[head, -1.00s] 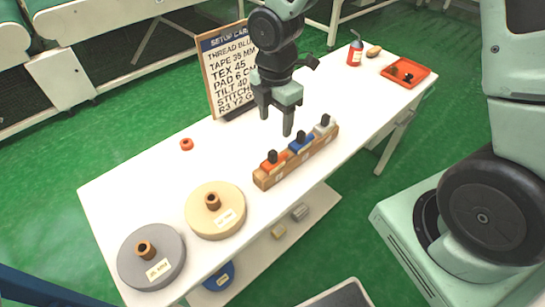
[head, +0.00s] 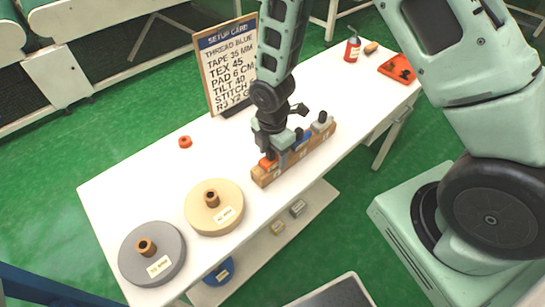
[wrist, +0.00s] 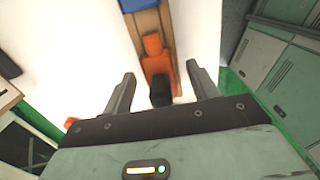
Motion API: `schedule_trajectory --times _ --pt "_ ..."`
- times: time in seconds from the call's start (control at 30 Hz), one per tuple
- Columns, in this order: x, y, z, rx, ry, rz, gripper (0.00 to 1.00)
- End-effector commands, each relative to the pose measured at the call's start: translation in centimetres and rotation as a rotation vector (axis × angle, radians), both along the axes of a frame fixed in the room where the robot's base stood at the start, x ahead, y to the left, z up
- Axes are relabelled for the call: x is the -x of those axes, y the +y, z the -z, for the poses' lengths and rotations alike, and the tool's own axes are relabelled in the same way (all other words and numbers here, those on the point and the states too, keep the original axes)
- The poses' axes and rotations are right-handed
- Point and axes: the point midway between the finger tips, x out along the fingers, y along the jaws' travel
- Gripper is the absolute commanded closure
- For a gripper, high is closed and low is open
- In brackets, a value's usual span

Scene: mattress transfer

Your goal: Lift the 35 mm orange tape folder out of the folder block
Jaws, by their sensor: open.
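The orange tape folder (wrist: 157,66) sits in the wooden folder block (head: 290,164), at the block's near-left end. In the head view the folder (head: 266,163) is partly hidden by my gripper (head: 275,155). My gripper is open and hangs low over that end of the block. In the wrist view the gripper's two fingers (wrist: 160,88) stand apart on either side of the folder, whose dark knob shows between them. I cannot tell whether the fingers touch it. A blue folder (head: 303,138) and a grey folder (head: 322,122) stand further along the block.
A setup card (head: 228,68) stands behind the block. A cream roll (head: 228,215) and a grey roll (head: 170,240) lie at the table's left. A small orange ring (head: 185,142), a red bottle (head: 352,48) and an orange tray (head: 398,67) are apart from the block.

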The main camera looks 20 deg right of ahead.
Motion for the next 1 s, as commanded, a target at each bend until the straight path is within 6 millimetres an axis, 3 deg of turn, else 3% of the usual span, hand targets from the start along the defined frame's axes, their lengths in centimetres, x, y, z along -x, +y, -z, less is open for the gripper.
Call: schedule_trajectory --times 0.23,0.27,0.43,0.47,0.77,1.0 --pt "0.0 0.0 0.2 0.0 -0.001 0.0 0.41" --pt "0.0 0.0 0.2 0.0 -0.001 0.0 0.46" --pt "0.0 0.0 0.2 0.0 -0.001 0.0 0.94" --pt "0.0 0.0 0.2 0.0 -0.001 0.0 0.98" --pt "-0.1 0.0 -0.2 -0.001 -0.003 0.001 0.98" --pt "-0.2 0.0 -3.8 -0.002 -0.007 0.002 0.98"
